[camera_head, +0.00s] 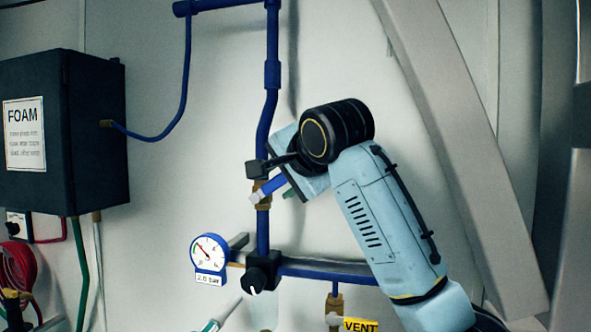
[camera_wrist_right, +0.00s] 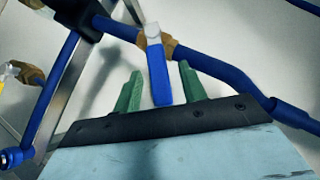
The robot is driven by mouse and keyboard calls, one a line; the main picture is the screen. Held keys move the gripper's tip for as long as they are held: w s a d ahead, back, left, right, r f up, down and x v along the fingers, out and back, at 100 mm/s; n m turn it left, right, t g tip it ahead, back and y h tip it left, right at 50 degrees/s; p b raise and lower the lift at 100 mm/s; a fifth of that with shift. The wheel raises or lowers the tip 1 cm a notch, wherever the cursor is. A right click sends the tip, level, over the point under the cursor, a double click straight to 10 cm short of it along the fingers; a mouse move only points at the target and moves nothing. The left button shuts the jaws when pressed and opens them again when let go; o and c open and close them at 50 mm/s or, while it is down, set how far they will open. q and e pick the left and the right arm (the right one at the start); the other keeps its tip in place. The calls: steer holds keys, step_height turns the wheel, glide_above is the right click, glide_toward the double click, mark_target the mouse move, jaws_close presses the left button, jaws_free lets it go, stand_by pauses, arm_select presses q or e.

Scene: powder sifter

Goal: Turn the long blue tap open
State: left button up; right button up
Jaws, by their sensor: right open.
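The long blue tap is a flat blue lever (camera_head: 273,186) on a brass valve body (camera_head: 263,203) in the vertical blue pipe. In the head view the lever slants up and right from the valve toward my right gripper (camera_head: 281,188). In the right wrist view the lever (camera_wrist_right: 158,76) lies between the two green fingers of the gripper (camera_wrist_right: 160,72). A gap shows on each side of it, so the gripper is open around the lever and not clamped. The lever's far end is close to the dark palm; whether it touches is unclear.
A pressure gauge (camera_head: 209,252) and a black pipe fitting (camera_head: 262,272) sit below the tap. A VENT label (camera_head: 361,325) is near a lower brass valve. A dark FOAM box (camera_head: 95,130) hangs at left. A grey slanted beam (camera_head: 465,150) stands at right.

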steer(key=b+v, duration=0.3)
steer(key=v, duration=0.9)
steer(key=shift+b, duration=0.35)
steer(key=shift+r, duration=0.1)
steer(key=shift+c, duration=0.4)
